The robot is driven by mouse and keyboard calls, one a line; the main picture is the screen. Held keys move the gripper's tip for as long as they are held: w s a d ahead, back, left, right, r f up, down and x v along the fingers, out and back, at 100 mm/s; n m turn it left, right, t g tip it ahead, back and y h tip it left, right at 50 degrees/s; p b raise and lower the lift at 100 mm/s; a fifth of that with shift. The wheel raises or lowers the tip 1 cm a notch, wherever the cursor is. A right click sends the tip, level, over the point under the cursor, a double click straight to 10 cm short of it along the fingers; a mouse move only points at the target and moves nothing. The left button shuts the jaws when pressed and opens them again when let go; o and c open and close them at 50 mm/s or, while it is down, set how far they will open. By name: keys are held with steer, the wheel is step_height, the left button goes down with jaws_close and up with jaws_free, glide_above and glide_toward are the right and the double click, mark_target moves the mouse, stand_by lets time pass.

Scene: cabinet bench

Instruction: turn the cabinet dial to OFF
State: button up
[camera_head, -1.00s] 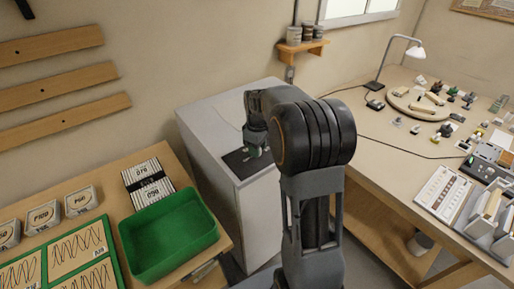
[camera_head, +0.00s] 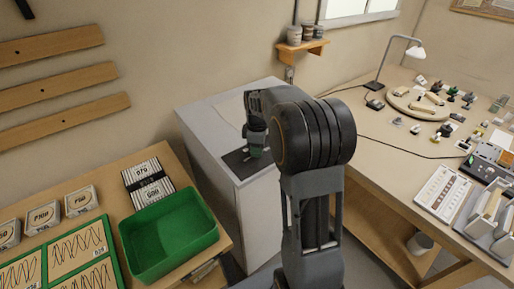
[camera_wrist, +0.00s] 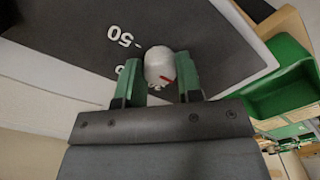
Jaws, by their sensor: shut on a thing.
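The white dial (camera_wrist: 160,66) with a red mark shows in the wrist view, on a dark panel (camera_wrist: 205,35) printed with "-50" and another white mark partly hidden by a finger. My gripper (camera_wrist: 158,78) has its two green fingers on either side of the dial and is shut on it. The red mark lies on the dial's near side, toward my gripper. In the head view, my gripper (camera_head: 256,151) points down at the dark panel (camera_head: 237,165) on top of the pale grey cabinet (camera_head: 205,130). The dial is hidden there. I see no OFF label that I can read.
A green bin (camera_head: 160,255) and a striped box (camera_head: 149,183) stand on the wooden bench at left. The workbench (camera_head: 375,150) at right holds a lamp (camera_head: 400,50) and many small parts. A small shelf (camera_head: 302,48) with cups hangs behind the cabinet.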

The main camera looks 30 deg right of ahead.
steer(key=shift+r, duration=0.1)
steer(key=o, duration=0.9)
steer(key=shift+o, duration=0.2)
step_height(320, 180, up, 14)
stand_by(0.5)
steer(key=s+a+f+m+t, duration=0.2)
steer(key=s+a+f+m, duration=0.2)
steer(key=s, duration=0.5)
steer(key=s+a+f+m+t, duration=0.2)
steer(key=s+a+f+m, duration=0.2)
steer(key=s, duration=0.5)
steer(key=a+m, duration=0.2)
steer(key=m, duration=0.1)
steer(key=shift+s+f, duration=0.2)
steer(key=shift+s, duration=0.15)
